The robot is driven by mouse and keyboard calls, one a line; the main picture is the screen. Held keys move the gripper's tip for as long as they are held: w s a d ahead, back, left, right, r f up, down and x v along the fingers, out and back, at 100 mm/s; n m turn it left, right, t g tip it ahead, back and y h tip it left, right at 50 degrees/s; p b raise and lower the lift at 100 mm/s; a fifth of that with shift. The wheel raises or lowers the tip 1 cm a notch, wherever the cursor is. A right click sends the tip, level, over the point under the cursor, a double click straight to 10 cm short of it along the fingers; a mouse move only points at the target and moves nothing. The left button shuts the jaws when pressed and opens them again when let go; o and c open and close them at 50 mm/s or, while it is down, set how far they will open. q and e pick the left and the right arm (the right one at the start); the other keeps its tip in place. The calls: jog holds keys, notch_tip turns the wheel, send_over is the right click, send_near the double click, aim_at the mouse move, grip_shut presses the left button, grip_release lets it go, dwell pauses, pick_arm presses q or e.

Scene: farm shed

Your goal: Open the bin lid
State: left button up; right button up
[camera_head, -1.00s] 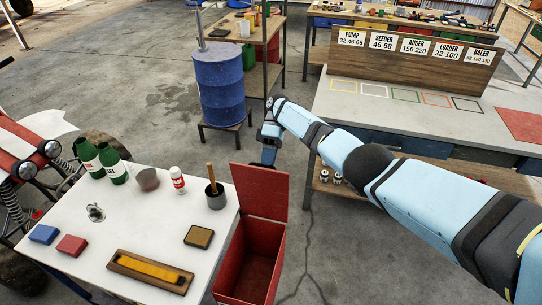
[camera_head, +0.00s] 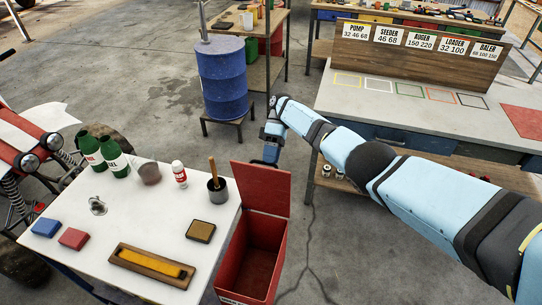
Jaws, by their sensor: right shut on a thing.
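The red bin (camera_head: 250,262) stands on the floor at the right side of the white table. Its red lid (camera_head: 262,187) is raised, standing up at the back of the bin, and the inside of the bin shows. My right gripper (camera_head: 268,160) is at the top edge of the lid, on its far side, with its fingertips mostly hidden behind the lid. It is shut on the lid. My left gripper is not in view.
The white table (camera_head: 150,210) holds bottles, a cup with a brush, sponges and a wooden tray. A blue drum (camera_head: 221,78) on a stand is behind the bin. A grey workbench (camera_head: 430,120) stands at the right. The floor right of the bin is clear.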

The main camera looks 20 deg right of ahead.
jog(key=shift+s+d+f, duration=0.1)
jog(key=shift+f, duration=0.3)
notch_tip(320, 180, up, 21)
jog(key=p, duration=0.3)
jog(key=shift+p, duration=0.35)
jog(key=shift+f, duration=0.1)
